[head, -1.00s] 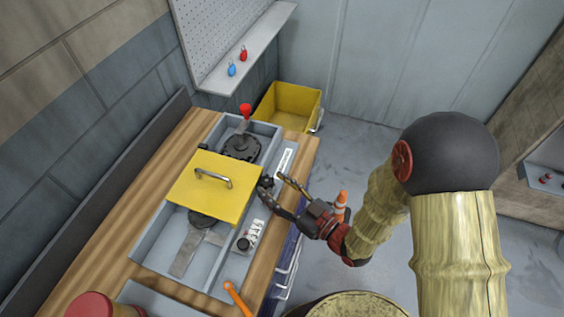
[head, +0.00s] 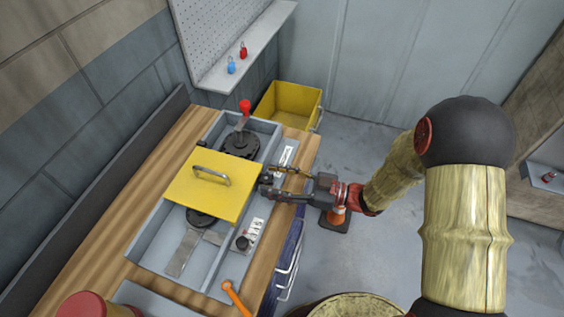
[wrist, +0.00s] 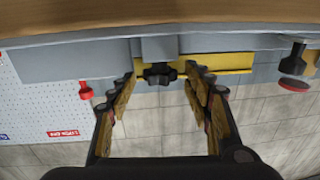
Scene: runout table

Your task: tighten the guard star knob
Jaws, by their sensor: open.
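The star knob (head: 265,179) is small and dark, at the right edge of the yellow guard (head: 207,187). In the wrist view the black lobed knob (wrist: 159,75) is centred ahead, with part of the yellow guard (wrist: 225,63) behind it. My gripper (head: 274,181) comes level from the right and is open. In the wrist view the fingers of my gripper (wrist: 160,82) stand on either side of the knob, their tips close to it. I cannot tell whether they touch it. The knob's shaft is hidden.
The guard lies across a grey trough (head: 146,248) on a wooden bench (head: 72,262). A red-topped lever (head: 244,107) stands behind it, and a black button box (head: 243,242) in front. A yellow bin (head: 291,104) is at the back. An orange cone (head: 336,216) stands on the floor.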

